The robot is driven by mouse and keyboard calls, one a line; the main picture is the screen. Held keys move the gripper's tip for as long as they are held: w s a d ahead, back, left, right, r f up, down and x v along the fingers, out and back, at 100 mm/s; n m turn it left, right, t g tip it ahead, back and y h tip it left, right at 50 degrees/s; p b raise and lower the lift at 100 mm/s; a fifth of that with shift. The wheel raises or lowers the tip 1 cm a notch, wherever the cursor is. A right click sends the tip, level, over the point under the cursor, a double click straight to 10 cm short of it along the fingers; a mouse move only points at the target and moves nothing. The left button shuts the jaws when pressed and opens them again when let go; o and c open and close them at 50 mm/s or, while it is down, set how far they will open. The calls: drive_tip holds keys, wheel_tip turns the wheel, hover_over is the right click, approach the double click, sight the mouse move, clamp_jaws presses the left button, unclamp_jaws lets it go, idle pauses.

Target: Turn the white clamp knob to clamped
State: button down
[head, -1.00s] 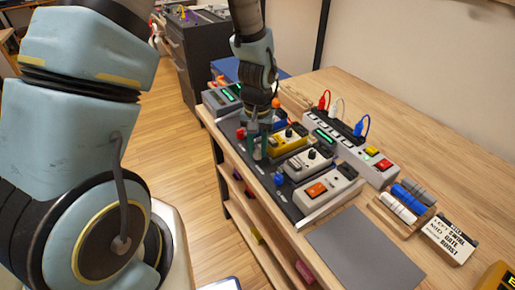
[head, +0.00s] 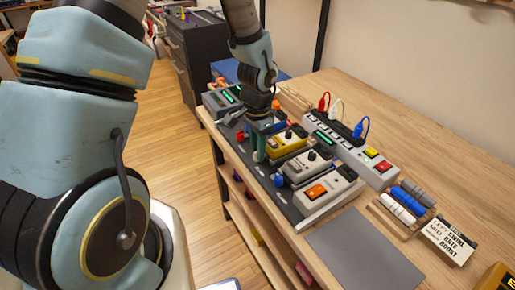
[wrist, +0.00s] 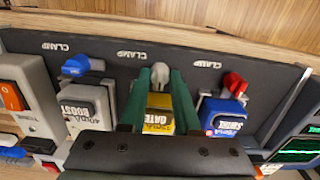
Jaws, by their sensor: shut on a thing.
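The white clamp knob (wrist: 160,72) sits between the fingertips of my gripper (wrist: 160,78) in the wrist view, at the middle CLAMP label on the dark board (wrist: 110,54). My gripper is shut on the knob, a green finger on either side. The yellow GATE pedal (wrist: 159,112) lies just beyond it, partly hidden by the fingers. In the head view my gripper (head: 258,155) points down at the board's near edge and hides the white knob. I cannot read the knob's exact angle against its label.
A blue knob (wrist: 76,65) and a red knob (wrist: 234,84) flank the white one, close to my fingers. Several pedals stand along the board, including a white one (head: 325,190). A power strip (head: 345,150) with coloured plugs stands behind. A grey mat (head: 362,250) is bare.

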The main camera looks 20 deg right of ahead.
drive_tip(key=shift+m, duration=0.3)
drive_tip(key=c, duration=0.9)
unclamp_jaws()
wheel_tip(320, 180, up, 11)
drive_tip(key=shift+f+b, duration=0.1)
drive_tip(key=shift+b, duration=0.5)
drive_tip(key=a+r+n, duration=0.1)
drive_tip(key=a+n, duration=0.4)
drive_tip(key=a, duration=0.3)
drive_tip(key=a+r+n+t, duration=0.1)
drive_tip(key=a+n, duration=0.4)
drive_tip(key=a, duration=0.4)
drive_tip(key=w+a+r+n, duration=0.1)
drive_tip(key=a+r+n, duration=0.1)
drive_tip(key=a+n, duration=0.3)
drive_tip(key=shift+a+t, duration=0.3)
drive_tip(key=shift+a, duration=1.7)
